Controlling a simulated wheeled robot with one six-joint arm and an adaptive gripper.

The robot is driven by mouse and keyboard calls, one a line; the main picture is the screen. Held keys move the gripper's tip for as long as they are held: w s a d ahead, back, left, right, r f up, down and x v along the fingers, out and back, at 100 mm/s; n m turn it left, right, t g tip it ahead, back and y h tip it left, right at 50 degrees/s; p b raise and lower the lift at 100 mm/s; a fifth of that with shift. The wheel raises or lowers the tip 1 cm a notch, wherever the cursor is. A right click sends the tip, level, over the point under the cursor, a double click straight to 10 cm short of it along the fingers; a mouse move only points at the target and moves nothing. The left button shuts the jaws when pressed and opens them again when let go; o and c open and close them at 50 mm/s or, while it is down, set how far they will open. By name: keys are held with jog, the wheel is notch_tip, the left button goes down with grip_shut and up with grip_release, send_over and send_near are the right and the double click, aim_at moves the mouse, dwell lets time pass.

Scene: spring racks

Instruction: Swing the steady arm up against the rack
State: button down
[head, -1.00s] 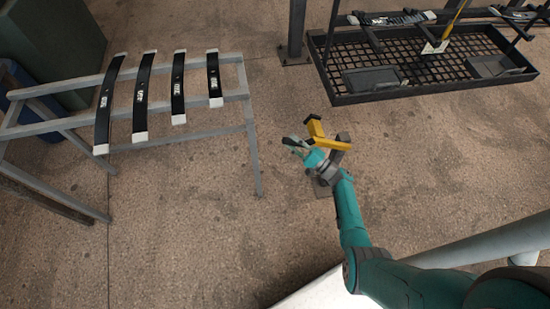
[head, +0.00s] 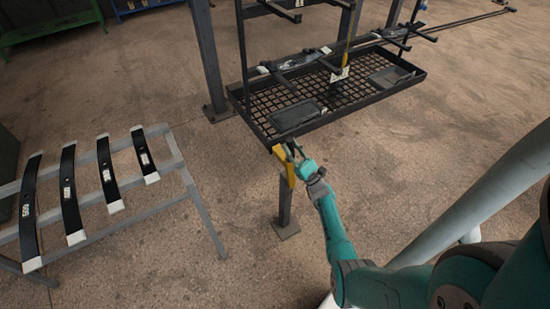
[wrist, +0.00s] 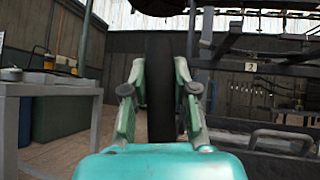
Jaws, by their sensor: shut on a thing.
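The steady arm (head: 288,172) is a yellow bar on a short dark floor post (head: 285,208) in front of the rack. Its far end lies near the front edge of the rack's mesh tray (head: 352,104); I cannot tell whether they touch. My gripper (head: 294,153) is at that end, shut on a dark upright grip. In the wrist view the dark grip (wrist: 160,85) stands upright between my two fingers. The gripper partly hides the arm's end in the head view.
A grey stand (head: 205,215) with several black leaf springs (head: 108,174) is at the left. A pale pipe (head: 480,197) crosses at the right. Floor between stand and rack is clear.

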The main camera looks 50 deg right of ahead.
jog(key=shift+s+d+r+m+h, duration=0.1)
jog(key=shift+s+d+m+h, duration=0.15)
jog(key=shift+d+m+h, duration=0.45)
jog(key=shift+s+d+f+m+h, duration=0.1)
jog(key=shift+s+d+m+h, duration=0.1)
jog(key=shift+d+m+h, duration=0.45)
jog(key=shift+s+d+r+m+h, duration=0.1)
jog(key=shift+s+d+m+h, duration=0.15)
jog(key=shift+d+m+h, duration=0.5)
jog(key=shift+d, duration=0.15)
jog(key=c, duration=0.9)
grip_release()
jog(key=shift+d, duration=0.15)
jog(key=v, duration=1.2)
